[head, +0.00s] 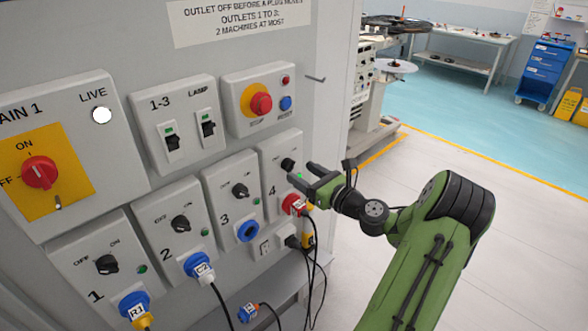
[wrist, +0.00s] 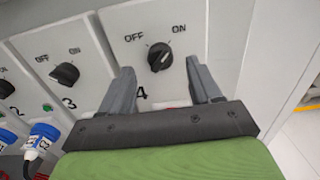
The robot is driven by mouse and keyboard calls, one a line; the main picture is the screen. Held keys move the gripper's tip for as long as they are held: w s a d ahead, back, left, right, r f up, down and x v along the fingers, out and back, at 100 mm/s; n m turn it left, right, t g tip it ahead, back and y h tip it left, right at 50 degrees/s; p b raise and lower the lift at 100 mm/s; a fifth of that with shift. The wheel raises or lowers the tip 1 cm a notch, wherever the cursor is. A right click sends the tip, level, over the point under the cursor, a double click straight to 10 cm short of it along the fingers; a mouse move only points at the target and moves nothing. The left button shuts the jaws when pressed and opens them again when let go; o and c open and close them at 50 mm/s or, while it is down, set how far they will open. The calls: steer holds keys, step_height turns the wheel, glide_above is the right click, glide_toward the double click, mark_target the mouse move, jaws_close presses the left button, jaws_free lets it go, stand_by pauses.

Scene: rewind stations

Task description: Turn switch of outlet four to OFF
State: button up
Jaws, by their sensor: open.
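The outlet four switch is a black rotary knob (head: 288,164) on a grey panel numbered 4. The wrist view shows the knob (wrist: 159,57) below the OFF and ON labels, its pale mark seeming to lean toward ON. A green light shows beside it in the head view. My gripper (head: 300,173) is open and empty in front of this panel. In the wrist view its two fingers (wrist: 160,68) stand left and right of the knob, apart from it. Whether the fingertips reach the knob's depth is hard to tell. A red plug (head: 293,204) sits in outlet four's socket.
Outlet three's knob (head: 240,190) and blue socket (head: 248,231) are just left. Blue plugs (head: 200,266) with cables fill outlets one and two. A red emergency button (head: 261,103) is above, and a hook (head: 316,78) sticks out at upper right. Open floor lies to the right.

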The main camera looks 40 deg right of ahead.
mark_target(293, 167)
steer(key=w, duration=0.4)
steer(key=c, duration=1)
steer(key=shift+c, duration=0.2)
